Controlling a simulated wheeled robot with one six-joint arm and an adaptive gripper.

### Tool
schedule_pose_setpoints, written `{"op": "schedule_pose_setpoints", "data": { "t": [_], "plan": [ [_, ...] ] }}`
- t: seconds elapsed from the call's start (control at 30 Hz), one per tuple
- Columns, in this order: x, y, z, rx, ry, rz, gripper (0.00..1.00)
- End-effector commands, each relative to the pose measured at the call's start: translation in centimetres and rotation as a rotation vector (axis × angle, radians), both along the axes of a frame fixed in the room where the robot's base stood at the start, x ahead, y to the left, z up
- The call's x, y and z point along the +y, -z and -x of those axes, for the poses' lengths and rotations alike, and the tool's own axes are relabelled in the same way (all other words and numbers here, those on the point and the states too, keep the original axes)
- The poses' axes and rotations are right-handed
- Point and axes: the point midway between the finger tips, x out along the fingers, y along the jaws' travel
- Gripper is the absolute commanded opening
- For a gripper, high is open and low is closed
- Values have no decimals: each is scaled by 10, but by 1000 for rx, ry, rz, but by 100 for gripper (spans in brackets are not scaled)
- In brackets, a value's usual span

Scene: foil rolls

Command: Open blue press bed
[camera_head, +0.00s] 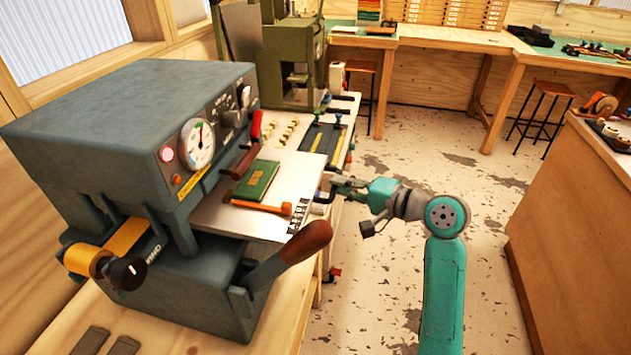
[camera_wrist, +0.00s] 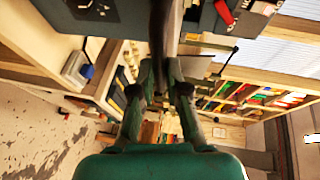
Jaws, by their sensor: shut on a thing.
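The blue-grey press (camera_head: 130,125) stands on the bench at the left, with a round gauge on its front. Its flat metal bed (camera_head: 225,217) sticks out to the right from under the press head. My gripper (camera_head: 334,184) is at the bed's outer edge, shut on the dark bed handle (camera_head: 323,190). In the wrist view my gripper (camera_wrist: 161,85) has its fingers on either side of a dark bar, the handle (camera_wrist: 160,35).
A lever with a brown wooden grip (camera_head: 305,243) rises in front of the press, near the bed. A green machine (camera_head: 290,60) stands behind it. A wooden counter (camera_head: 570,220) is at the right. The worn floor between is clear.

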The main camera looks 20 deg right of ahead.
Motion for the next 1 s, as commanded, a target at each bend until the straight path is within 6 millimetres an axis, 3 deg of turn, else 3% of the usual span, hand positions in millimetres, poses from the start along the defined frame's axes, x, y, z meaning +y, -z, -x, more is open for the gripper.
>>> {"op": "schedule_pose_setpoints", "data": {
  "t": [0.1, 0.4, 0.9, 0.93, 1.0],
  "plan": [
    [-22, 0, 15, 1, 5, -1, 0],
    [-52, 1, 37, 2, 2, -1, 0],
    [-57, 1, 41, 2, -1, 0, 0],
    [-57, 1, 41, 2, -1, 0, 16],
    [-57, 1, 41, 2, -1, 0, 34]
  ]
}}
